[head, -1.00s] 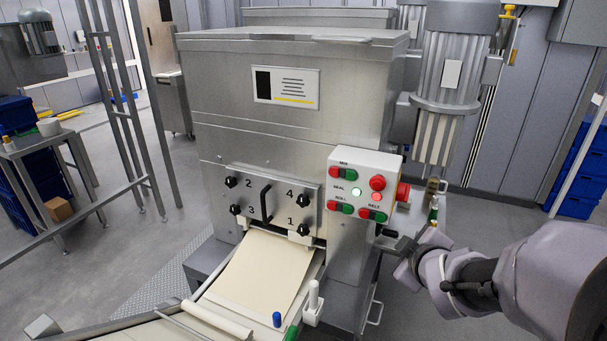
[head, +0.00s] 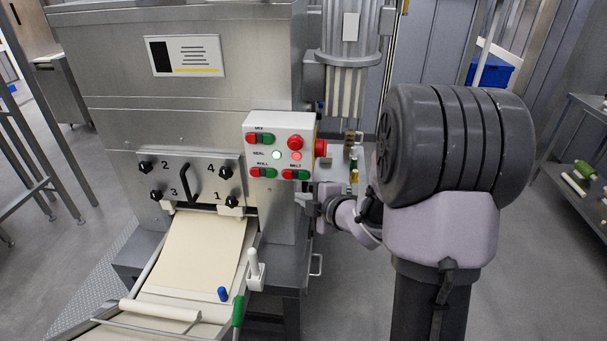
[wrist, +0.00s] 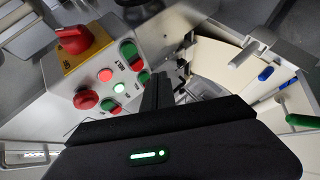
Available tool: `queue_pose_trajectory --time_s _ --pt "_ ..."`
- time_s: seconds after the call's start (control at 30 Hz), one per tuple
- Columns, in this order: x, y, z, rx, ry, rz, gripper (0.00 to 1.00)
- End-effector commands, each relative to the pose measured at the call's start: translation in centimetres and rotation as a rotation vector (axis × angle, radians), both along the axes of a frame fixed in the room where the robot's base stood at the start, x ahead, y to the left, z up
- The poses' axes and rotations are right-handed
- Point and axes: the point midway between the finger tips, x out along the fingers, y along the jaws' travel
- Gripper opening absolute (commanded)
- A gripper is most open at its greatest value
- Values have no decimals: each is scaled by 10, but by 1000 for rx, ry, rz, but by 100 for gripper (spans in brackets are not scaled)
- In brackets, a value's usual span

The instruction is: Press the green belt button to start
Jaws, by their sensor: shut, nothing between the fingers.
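The grey-white control panel (head: 281,135) is on the machine's front right. Its green belt button (head: 303,175) is the right half of the lower-right red-and-green pair. In the wrist view the green belt button (wrist: 127,49) shows unobstructed at the panel's upper edge. My gripper (head: 313,199) is small and partly hidden in the head view, near the panel's lower right corner. In the wrist view my shut, empty gripper (wrist: 158,76) points past the panel, beside the roll pair (wrist: 145,77). Contact with the panel cannot be told.
A red knob (wrist: 72,39) on a yellow plate juts from the panel's side. The dough sheet (head: 205,245) lies on the belt below left.

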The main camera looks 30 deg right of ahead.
Motion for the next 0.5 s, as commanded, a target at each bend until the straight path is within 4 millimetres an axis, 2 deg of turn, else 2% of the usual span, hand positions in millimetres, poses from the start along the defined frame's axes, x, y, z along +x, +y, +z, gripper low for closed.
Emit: queue_pose_trajectory --time_s 0.3,0.5 --pt "35 -24 1 0 -1 0 0" --pt "44 -30 0 1 -1 -1 0"
